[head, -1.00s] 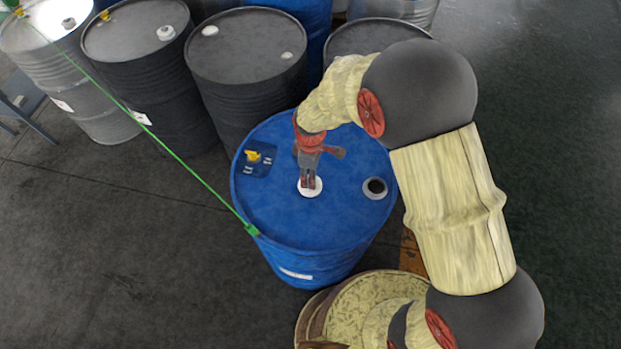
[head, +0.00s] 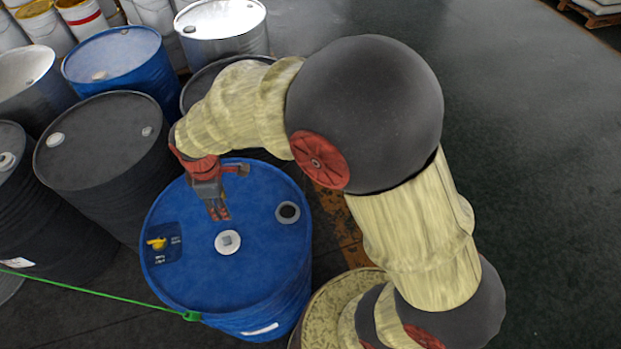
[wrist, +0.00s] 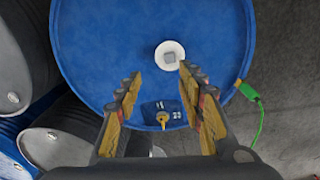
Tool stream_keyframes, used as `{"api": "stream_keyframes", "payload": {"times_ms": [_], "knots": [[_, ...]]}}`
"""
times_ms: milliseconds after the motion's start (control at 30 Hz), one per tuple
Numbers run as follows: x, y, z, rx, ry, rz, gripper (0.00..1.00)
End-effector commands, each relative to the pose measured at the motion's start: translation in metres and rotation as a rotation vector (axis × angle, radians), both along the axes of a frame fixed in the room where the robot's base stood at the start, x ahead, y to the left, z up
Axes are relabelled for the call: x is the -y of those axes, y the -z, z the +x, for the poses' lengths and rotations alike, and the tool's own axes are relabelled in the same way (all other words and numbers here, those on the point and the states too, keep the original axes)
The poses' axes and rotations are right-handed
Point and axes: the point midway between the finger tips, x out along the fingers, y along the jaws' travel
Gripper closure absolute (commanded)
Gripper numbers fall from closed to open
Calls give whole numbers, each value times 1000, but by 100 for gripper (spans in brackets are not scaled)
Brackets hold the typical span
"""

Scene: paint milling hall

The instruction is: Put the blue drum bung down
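The blue drum bung (head: 228,242), a white disc with a grey square boss, lies on the lid of the blue drum (head: 205,285). In the wrist view the bung (wrist: 170,50) shows whole, just beyond my fingertips. An open hole (head: 287,212) with a grey rim is in the lid to the right of the bung. My gripper (head: 219,214) is above the lid, apart from the bung. In the wrist view my gripper (wrist: 161,82) has its two fingers spread with nothing between them.
A green strap (head: 100,290) runs left from the drum's rim. A label with a yellow mark (head: 160,243) is on the lid. Dark drums (head: 105,150) and another blue drum (head: 118,65) stand close behind and left. Bare floor (head: 540,170) lies to the right.

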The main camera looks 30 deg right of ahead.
Motion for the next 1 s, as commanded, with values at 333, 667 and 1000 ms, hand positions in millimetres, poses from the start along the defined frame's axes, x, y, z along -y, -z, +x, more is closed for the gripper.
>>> {"api": "stream_keyframes", "payload": {"times_ms": [333, 667, 1000], "knots": [[100, -136, -48, 163, 526, 114, 61], [169, -199, -133, 300, 990, 245, 61], [190, -208, -174, 356, 1192, 313, 61]]}}
